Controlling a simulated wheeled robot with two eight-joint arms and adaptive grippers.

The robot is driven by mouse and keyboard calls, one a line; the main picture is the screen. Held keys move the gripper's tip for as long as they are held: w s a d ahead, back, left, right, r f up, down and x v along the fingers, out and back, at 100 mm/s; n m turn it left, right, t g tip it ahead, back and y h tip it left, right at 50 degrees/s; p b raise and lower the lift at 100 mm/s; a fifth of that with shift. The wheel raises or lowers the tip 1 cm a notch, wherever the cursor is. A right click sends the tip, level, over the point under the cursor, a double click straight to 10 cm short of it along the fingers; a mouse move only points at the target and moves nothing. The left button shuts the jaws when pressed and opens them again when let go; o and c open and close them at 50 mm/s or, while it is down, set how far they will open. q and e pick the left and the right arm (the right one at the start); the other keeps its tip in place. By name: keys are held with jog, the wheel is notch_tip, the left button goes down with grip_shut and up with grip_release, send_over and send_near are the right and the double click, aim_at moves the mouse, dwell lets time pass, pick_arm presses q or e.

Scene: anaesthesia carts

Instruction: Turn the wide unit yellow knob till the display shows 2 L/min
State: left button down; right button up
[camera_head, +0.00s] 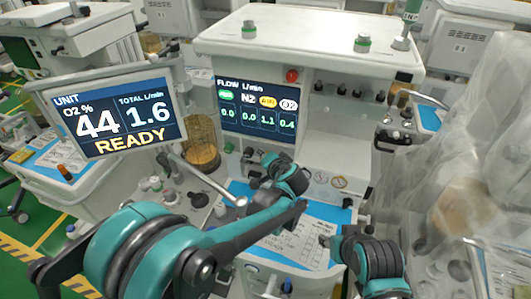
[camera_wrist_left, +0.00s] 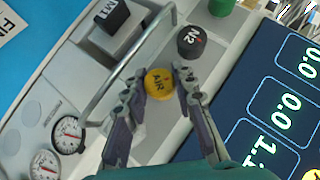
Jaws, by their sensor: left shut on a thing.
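The yellow AIR knob (camera_wrist_left: 158,86) is on the front of the wide unit (camera_head: 345,112), below its flow display. My left gripper (camera_wrist_left: 155,78) is shut on the knob, with one finger at each side. In the head view my left wrist covers the knob area. The flow display (camera_head: 258,106) reads 0.0, 0.0, 1.1 under AIR and 0.4 under O2. The separate unit display (camera_head: 115,115) shows O2 44 %, total 1.6 L/min and READY. My right gripper (camera_head: 332,241) is over the worktop at the lower right, its fingers too unclear to judge.
The black N2 knob (camera_wrist_left: 191,42) sits close beside the AIR knob. A metal guard rail (camera_wrist_left: 128,72) and gauges (camera_wrist_left: 68,135) are near my left fingers. A plastic-draped unit (camera_head: 465,170) stands at the right. Papers (camera_head: 300,235) lie on the worktop.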

pick_arm(q)
jog(key=h+p, duration=0.1)
jog(key=n+g+h, duration=0.1)
jog(key=shift+a+r+n+h+p, duration=0.1)
jog(key=shift+a+n+h+p, duration=0.05)
jog(key=shift+n+h+p, duration=0.2)
jog(key=shift+f+n+g+h+p, duration=0.2)
jog(key=shift+n+g+h+p, duration=0.4)
jog(key=shift+h, duration=0.45)
jog(key=c, duration=1.5)
grip_release()
jog(key=shift+w+f, duration=0.1)
jog(key=v, duration=1.2)
